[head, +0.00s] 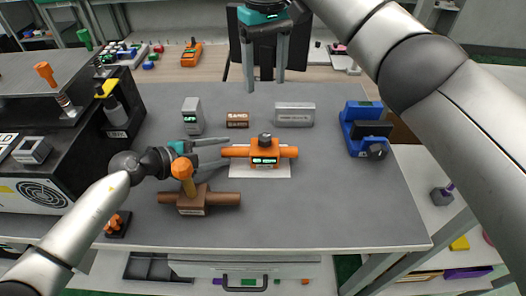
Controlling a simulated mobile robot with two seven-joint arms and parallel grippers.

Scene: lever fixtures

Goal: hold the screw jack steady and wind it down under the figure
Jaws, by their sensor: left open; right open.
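The orange fixture (264,146), which looks to be the screw jack, stands on a white sheet at the middle of the table. It has a bar out to each side, a dark knob (265,139) on top and a green-lit display (264,161) on its front. The figure on the display is too small to read. My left gripper (226,152) is open, its fingertips around or just beside the left bar; I cannot tell whether they touch. My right gripper (264,87) is open and empty, pointing down above and behind the knob.
A brown fixture with an orange handle (184,172) stands in front, close to my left gripper. Behind are a grey block (192,117), a small brown block (237,120) and a silver box (294,115). A blue fixture (357,140) stands at right. The table's front right is clear.

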